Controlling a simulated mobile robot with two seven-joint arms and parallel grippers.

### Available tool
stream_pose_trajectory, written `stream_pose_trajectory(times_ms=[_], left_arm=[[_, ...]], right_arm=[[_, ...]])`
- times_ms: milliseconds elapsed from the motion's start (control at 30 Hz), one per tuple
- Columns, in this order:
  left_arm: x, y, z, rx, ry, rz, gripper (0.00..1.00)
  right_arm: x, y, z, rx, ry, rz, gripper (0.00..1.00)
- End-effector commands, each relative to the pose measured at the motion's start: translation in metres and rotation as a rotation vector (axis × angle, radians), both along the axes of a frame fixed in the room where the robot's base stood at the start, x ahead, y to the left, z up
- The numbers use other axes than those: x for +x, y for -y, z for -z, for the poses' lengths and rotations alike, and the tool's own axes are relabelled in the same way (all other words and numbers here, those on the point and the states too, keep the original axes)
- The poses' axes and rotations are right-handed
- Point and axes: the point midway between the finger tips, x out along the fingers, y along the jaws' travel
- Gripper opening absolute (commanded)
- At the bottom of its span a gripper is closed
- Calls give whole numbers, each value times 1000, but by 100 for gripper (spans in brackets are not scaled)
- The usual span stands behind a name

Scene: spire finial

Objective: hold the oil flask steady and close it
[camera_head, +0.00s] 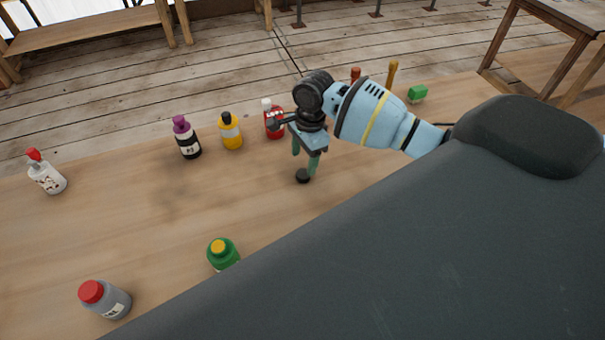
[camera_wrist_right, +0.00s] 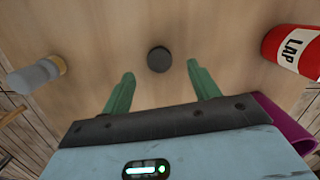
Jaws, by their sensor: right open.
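Several capped bottles stand on the table, and I cannot tell by label which is the oil flask. A grey bottle with a red cap (camera_head: 105,299) is at the front left; its label is too small to read surely. A small dark round disc, like a cap (camera_head: 302,176), lies on the table below my right gripper (camera_head: 307,165). In the right wrist view the disc (camera_wrist_right: 158,59) shows beyond and between the open fingertips, with nothing held. My left gripper is not in view.
Other bottles are white (camera_head: 47,174), purple-capped (camera_head: 187,139), yellow (camera_head: 231,132), red (camera_head: 273,120) and green (camera_head: 222,254). The red one stands close beside my right gripper. A green block (camera_head: 417,93) and two upright handles are behind the arm. The table's middle left is clear.

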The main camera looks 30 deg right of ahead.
Motion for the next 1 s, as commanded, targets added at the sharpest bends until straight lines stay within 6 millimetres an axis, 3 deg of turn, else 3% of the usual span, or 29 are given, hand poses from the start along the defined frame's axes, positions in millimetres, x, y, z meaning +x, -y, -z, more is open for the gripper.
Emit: stream_pose_trajectory(times_ms=[200,600,1000], left_arm=[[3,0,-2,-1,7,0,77],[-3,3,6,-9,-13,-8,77],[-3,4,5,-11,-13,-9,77]], right_arm=[[0,0,2,0,1,0,61],[-3,-2,49,-1,0,-1,61],[-2,-2,50,0,4,-1,59]])
